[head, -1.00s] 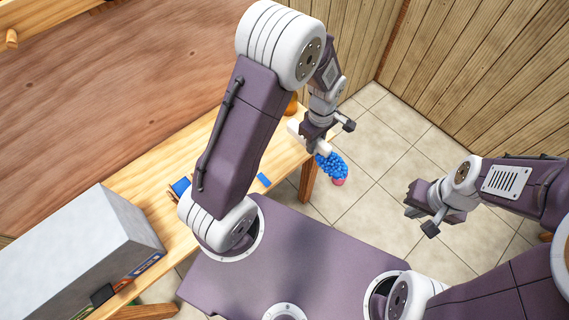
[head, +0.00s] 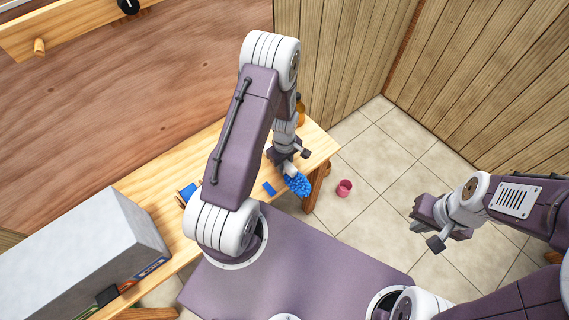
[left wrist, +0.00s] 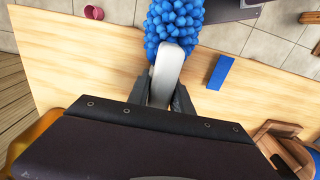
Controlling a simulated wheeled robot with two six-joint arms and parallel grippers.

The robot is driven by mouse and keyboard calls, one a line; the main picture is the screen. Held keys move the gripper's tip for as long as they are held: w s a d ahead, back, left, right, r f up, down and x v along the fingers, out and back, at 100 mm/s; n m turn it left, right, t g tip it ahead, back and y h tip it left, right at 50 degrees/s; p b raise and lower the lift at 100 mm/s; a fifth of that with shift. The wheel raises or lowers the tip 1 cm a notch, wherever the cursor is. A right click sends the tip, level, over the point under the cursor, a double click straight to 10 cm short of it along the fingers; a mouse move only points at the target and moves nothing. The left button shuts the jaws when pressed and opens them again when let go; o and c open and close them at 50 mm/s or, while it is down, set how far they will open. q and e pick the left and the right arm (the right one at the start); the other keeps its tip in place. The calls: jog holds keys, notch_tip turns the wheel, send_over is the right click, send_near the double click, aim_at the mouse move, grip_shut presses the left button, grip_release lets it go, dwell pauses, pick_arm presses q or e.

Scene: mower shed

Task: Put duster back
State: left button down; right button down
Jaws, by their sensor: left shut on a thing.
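The duster has a fluffy blue head (head: 297,185) and a pale handle (left wrist: 168,72). My left gripper (head: 288,166) is shut on the handle, and the blue head sticks out past the fingertips. In the left wrist view the gripper (left wrist: 164,92) has the handle between its two fingers, with the blue head at the top. The duster is over the wooden bench (head: 322,144), near its front right end. I cannot tell whether it touches the top. My right gripper (head: 428,222) is empty over the tiled floor; its fingertips are too small to judge.
A wooden rail with pegs (head: 39,46) runs along the wall at upper left. A small blue block (head: 269,188) lies on the bench. A large grey box (head: 85,250) stands at left. An amber bottle (head: 300,112) is at the back. A pink cup (head: 344,187) is on the floor.

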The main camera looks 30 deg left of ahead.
aim_at(287, 174)
pick_arm(q)
jog(key=shift+f, duration=0.1)
jog(key=c, duration=1.1)
grip_release()
jog(key=shift+c, duration=0.2)
notch_tip(287, 174, up, 12)
jog(key=shift+r, duration=0.2)
jog(key=s+d+r+m+t, duration=0.1)
jog(key=s+d+r+m, duration=0.4)
jog(key=m, duration=0.8)
jog(key=s+r, duration=0.1)
jog(key=s, duration=0.2)
jog(key=shift+s+d+r, duration=0.3)
jog(key=shift+r, duration=0.1)
